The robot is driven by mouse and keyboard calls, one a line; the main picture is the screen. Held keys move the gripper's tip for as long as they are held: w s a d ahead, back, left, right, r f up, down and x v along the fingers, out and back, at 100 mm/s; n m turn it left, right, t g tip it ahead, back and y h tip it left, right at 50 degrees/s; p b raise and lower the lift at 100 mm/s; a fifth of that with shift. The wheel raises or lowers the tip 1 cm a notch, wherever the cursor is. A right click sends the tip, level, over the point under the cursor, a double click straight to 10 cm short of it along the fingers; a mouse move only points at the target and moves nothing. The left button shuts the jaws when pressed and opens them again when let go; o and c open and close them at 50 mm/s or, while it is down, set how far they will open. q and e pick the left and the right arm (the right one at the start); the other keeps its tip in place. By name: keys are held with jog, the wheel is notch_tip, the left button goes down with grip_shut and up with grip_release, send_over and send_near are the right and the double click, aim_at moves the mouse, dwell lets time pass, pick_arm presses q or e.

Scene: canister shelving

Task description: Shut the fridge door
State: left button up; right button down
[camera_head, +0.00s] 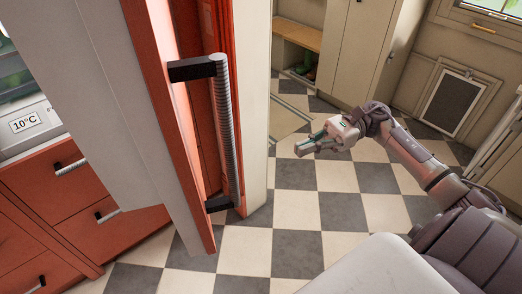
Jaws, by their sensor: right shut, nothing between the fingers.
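The fridge door (165,130) stands ajar in the middle left, with a red front edge and a pale inner side. Its long ribbed grey handle (227,130) with black mounts is on the side facing right. The fridge interior shows at the far left with a "10°C" label (25,122). My right gripper (302,148) is shut and empty. It is to the right of the handle, apart from it, above the checkered floor. My left gripper is not in view.
Red drawers (55,185) with handles are at the lower left. A cream wall edge (253,90) stands just behind the door handle. The checkered floor (296,205) is clear.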

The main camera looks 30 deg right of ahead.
jog(key=w+a+p, duration=0.1)
jog(key=a+p, duration=0.6)
jog(key=a, duration=0.6)
jog(key=shift+a+p, duration=0.35)
jog(key=shift+w, duration=0.15)
